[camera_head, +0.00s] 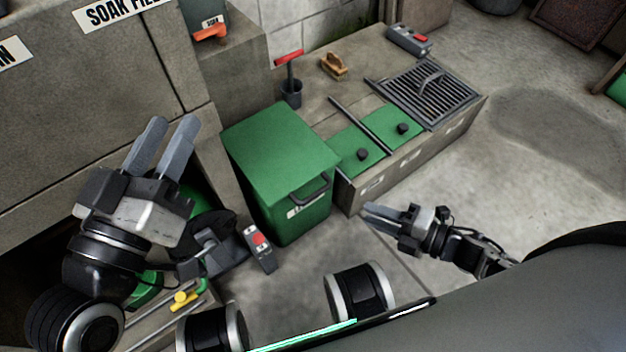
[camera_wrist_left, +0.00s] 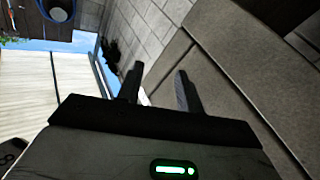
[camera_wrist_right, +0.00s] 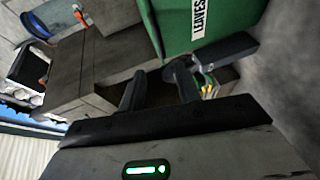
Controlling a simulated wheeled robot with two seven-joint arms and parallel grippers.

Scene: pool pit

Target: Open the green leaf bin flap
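The green leaf bin (camera_head: 278,165) stands in the middle of the head view with its flat top flap (camera_head: 275,140) closed. A dark bar handle (camera_head: 311,190) sits on its front edge. In the right wrist view, part of the green bin (camera_wrist_right: 222,14) and its white LEAVES label (camera_wrist_right: 198,18) show at the top. My right gripper (camera_head: 367,212) is open and empty, to the right of and apart from the bin, fingers pointing left. My left gripper (camera_head: 172,122) is open and empty, raised left of the bin.
A low stone counter with green lids (camera_head: 392,130) and a metal grate (camera_head: 428,92) adjoins the bin's right side. A grey device with a red button (camera_head: 260,250) is near the bin's lower left. Concrete walls rise at left. Bare floor (camera_head: 510,150) lies right.

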